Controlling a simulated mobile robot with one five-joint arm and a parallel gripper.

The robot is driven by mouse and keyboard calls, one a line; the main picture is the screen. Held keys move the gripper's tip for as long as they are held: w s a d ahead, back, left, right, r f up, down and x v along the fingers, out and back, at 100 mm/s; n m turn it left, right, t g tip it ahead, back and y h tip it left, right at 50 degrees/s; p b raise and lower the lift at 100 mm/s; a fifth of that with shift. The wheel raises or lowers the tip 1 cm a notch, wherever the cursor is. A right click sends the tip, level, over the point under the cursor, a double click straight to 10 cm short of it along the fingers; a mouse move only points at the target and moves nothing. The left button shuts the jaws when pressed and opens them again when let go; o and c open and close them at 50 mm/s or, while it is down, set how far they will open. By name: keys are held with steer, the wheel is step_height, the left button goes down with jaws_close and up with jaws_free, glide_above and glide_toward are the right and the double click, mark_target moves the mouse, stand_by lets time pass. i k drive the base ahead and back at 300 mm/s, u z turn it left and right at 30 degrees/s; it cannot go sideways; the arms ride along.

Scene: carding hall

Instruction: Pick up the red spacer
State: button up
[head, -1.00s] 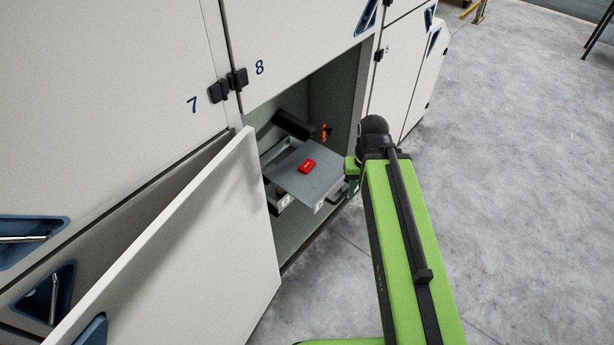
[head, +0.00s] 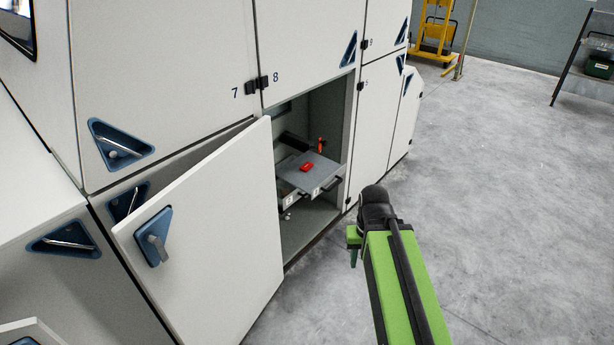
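The red spacer (head: 307,167) lies on top of a flat grey plate (head: 318,172) inside an open cabinet compartment. My arm reaches in from the lower right in the head view. My gripper (head: 354,242) is at the arm's far end, outside the compartment, to the right of and nearer than the spacer. It is small and partly hidden by the arm, so I cannot tell whether its fingers are open or shut. Nothing touches the spacer except the plate under it.
A white cabinet door (head: 205,245) stands open at the left of the compartment. Drawers with dark handles sit under the plate. An orange-red item (head: 321,145) is at the back of the compartment. Bare concrete floor (head: 500,190) lies to the right.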

mark_target(307, 166)
steer(key=z, duration=4.3)
steer(key=i, duration=0.1)
steer(key=u, duration=2.4)
steer(key=i, duration=1.2)
steer(key=u, duration=3.45)
steer(key=i, duration=1.05)
steer(key=z, duration=0.05)
